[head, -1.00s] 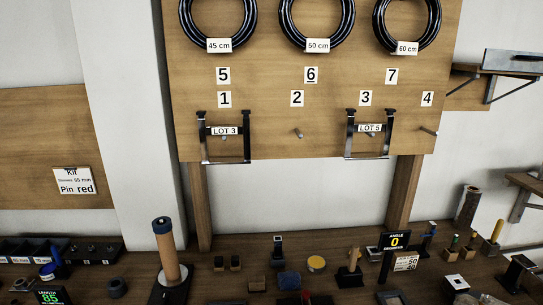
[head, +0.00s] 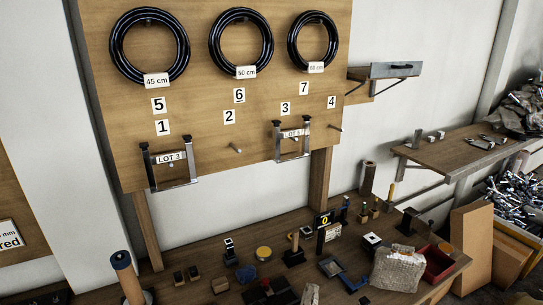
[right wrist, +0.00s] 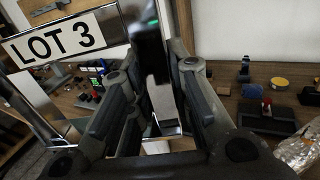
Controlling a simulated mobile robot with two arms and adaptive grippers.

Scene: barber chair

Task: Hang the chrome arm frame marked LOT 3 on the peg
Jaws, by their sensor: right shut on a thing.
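In the right wrist view, my right gripper (right wrist: 163,115) is shut on a chrome and black upright of an arm frame (right wrist: 62,40) whose white label reads LOT 3. A second labelled frame (head: 293,155) hangs below number 3. Bare pegs show below number 2 (head: 236,149) and number 4 (head: 337,128). Neither gripper shows in the head view.
Black coils (head: 150,84) with length tags hang along the top of the pegboard. The bench (head: 205,262) below is crowded with small blocks, stands and a crumpled silver bag (head: 397,268). A side shelf (head: 430,150) stands right.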

